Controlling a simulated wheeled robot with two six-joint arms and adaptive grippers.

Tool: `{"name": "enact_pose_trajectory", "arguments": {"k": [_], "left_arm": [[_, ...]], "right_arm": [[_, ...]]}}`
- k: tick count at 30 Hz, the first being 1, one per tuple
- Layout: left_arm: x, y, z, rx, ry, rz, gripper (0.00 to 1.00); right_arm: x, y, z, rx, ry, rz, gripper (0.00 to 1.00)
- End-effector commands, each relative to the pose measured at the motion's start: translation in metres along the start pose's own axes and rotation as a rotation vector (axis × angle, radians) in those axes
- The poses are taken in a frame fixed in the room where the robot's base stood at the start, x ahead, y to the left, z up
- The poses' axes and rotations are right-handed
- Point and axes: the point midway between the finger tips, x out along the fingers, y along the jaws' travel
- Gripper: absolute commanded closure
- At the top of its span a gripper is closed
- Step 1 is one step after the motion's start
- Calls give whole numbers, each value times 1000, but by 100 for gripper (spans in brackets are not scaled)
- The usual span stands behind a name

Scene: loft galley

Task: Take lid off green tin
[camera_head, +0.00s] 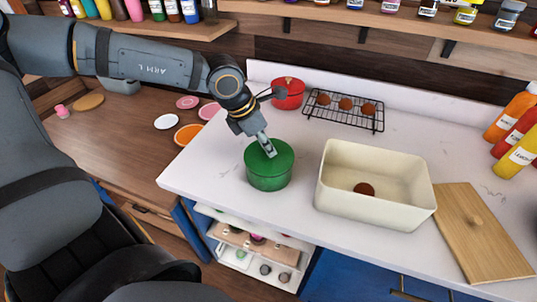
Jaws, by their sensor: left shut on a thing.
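The green tin (268,178) stands upright on the white counter, left of the cream bin. Its green lid (283,152) appears to sit on top of it; I cannot tell whether there is a small gap. My left gripper (268,150) reaches down from the upper left and is shut at the middle of the lid. Its fingers hide the part of the lid they hold. My right gripper is not in view.
A cream bin (335,195) with a brown round thing (364,189) inside stands right of the tin. Behind are a red pot (288,93) and a black rack (320,112). A wooden board (460,245) and sauce bottles (517,130) are at right. Counter in front of the tin is narrow.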

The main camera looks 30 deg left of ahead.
Motion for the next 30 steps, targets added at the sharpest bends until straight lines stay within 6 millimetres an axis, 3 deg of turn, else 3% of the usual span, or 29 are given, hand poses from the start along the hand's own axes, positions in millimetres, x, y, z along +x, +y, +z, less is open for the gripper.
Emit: {"name": "enact_pose_trajectory", "arguments": {"k": [13,19,22,26,30], "left_arm": [[-3,0,1,0,0,1,100],[-30,1,13,1,-3,5,100],[-51,-17,14,4,-9,4,100],[-96,-46,17,5,-4,10,100],[-121,-87,6,4,1,8,100]], "right_arm": [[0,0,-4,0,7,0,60],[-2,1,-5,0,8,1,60],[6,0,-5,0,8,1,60],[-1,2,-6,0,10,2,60],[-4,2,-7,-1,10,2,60]]}}
